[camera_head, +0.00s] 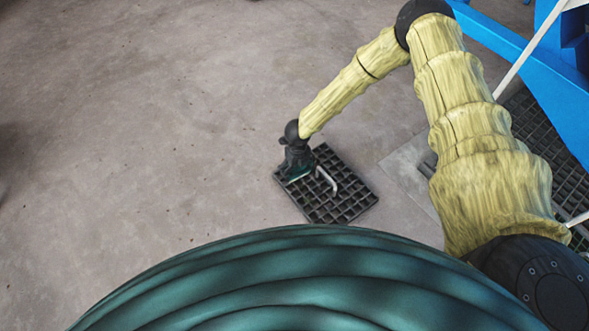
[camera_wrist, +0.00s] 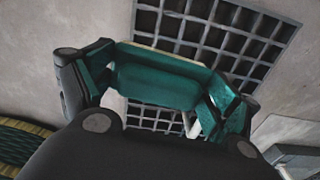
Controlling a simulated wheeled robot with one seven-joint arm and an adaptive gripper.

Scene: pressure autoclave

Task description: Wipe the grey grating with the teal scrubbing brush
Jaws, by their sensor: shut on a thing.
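The grey grating (camera_head: 343,205) lies flat on the concrete floor in the head view. In the wrist view the grating (camera_wrist: 262,45) spreads behind the brush. My gripper (camera_head: 297,172) is over the grating's upper left part. In the wrist view my gripper (camera_wrist: 158,92) is shut on the teal scrubbing brush (camera_wrist: 160,77), a finger at each end. In the head view the brush is mostly hidden by my gripper. I cannot tell whether its underside touches the grating.
Blue metal structure (camera_head: 515,60) with pale bars stands at the upper right. A larger dark floor grate (camera_head: 545,140) lies beneath it, beside a pale slab (camera_head: 408,170). The concrete floor (camera_head: 150,130) to the left is clear.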

